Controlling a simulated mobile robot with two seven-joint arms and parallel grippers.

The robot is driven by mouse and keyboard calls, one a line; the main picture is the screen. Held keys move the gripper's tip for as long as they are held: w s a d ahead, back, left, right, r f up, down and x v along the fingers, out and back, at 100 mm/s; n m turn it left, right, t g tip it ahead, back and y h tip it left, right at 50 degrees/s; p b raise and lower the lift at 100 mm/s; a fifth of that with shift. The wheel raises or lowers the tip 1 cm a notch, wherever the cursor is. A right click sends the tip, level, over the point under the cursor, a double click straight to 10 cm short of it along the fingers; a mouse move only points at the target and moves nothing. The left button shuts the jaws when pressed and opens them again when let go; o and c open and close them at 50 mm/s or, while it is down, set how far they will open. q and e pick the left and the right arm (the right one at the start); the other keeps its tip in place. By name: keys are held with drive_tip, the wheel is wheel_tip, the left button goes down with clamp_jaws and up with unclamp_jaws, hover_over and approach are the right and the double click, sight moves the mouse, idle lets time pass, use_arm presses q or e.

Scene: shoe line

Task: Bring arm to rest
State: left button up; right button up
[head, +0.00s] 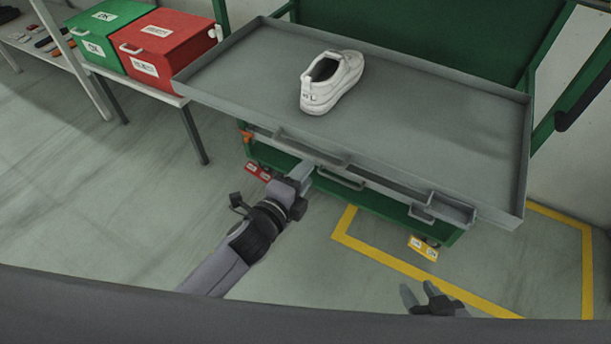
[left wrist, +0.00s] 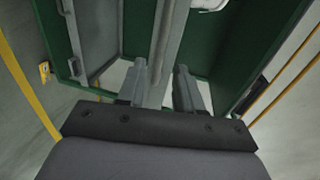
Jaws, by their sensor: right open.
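My left arm reaches in from the left in the head view, and its gripper (head: 305,171) is just in front of the front edge of the grey tray (head: 440,150). In the left wrist view the two fingers of this gripper (left wrist: 160,82) stand apart, with a grey edge showing beyond the gap; I see nothing clamped between them. My right gripper (head: 427,292) is low at the bottom of the head view, open and empty, its arm mostly hidden. A white shoe (head: 333,82) stands on the tray, clear of both grippers.
The tray is on a green cart (head: 400,208) with grey handles in front. A green box (head: 97,45) and a red box (head: 170,52) stand on a table at the left. Yellow lines (head: 395,263) mark the floor. The floor at the left is clear.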

use_arm(q)
drive_tip(key=shift+w, duration=0.1)
idle(0.4)
drive_tip(key=s+a+f+n+g+y+p, duration=0.1)
drive_tip(key=s+a+n+g+y+p, duration=0.1)
drive_tip(key=s+a+n, duration=0.6)
drive_tip(key=s+a+f+n+g+y+p, duration=0.1)
drive_tip(key=s+a+f+n+y+p, duration=0.1)
drive_tip(key=s+a+n, duration=0.5)
drive_tip(key=s+n+p, duration=0.1)
drive_tip(key=s+n, duration=0.4)
drive_tip(key=shift+a+f+g+p, duration=0.2)
drive_tip(key=shift+a+g+p, duration=0.15)
drive_tip(key=shift+g, duration=0.05)
